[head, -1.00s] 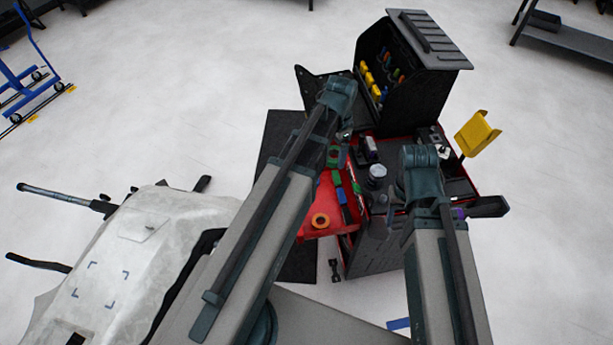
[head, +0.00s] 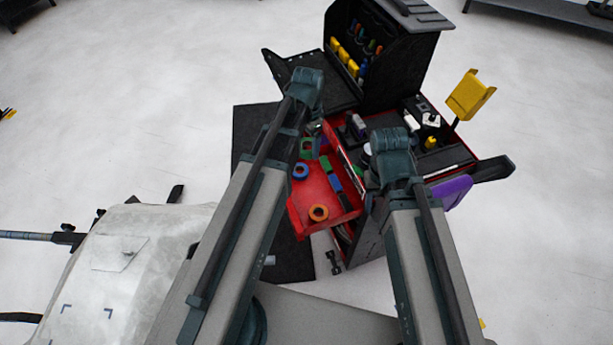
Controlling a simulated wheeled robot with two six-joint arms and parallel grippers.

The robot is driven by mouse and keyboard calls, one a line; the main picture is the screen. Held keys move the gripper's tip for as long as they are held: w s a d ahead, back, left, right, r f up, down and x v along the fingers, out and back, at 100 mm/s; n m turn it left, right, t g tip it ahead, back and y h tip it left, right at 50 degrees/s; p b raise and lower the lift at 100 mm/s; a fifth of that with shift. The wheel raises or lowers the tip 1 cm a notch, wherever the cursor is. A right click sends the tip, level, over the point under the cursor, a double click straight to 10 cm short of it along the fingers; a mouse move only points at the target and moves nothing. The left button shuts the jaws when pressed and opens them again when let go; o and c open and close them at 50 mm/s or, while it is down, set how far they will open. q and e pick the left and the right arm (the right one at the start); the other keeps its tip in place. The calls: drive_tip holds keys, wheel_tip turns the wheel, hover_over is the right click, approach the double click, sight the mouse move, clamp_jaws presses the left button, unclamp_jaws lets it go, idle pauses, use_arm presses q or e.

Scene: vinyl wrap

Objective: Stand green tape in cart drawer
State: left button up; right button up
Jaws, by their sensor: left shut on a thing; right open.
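The green tape (head: 307,148) is a green roll at the back left of the open red drawer (head: 330,212), beside my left arm. My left gripper (head: 315,131) is mostly hidden behind its own wrist. It is shut on the green tape at the drawer; whether the tape touches the drawer floor cannot be told. My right gripper is hidden behind my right wrist, which is over the cart's right part. The drawer belongs to the red and black cart (head: 455,160).
An open black tool cabinet (head: 405,75) stands at the back. A purple item (head: 452,189) hangs at the cart's right side. Bare drawer floor lies between the rolls.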

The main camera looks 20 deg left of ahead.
use_arm(q)
wheel_tip(320, 180, down, 2)
drive_tip(key=b, duration=0.1)
drive_tip(key=n+b, duration=0.4)
drive_tip(key=b, duration=0.9)
hover_over(309, 194)
wheel_tip(309, 194, down, 13)
drive_tip(key=shift+w, duration=0.1)
wheel_tip(309, 194, down, 7)
drive_tip(key=b, duration=0.7)
drive_tip(key=shift+a+r, duration=0.1)
drive_tip(key=shift+r, duration=0.1)
drive_tip(key=shift+f, duration=0.3)
drive_tip(key=shift+f+b, duration=0.4)
drive_tip(key=shift+b, duration=0.25)
drive_tip(key=shift+f+b, duration=0.65)
drive_tip(key=shift+f, duration=0.05)
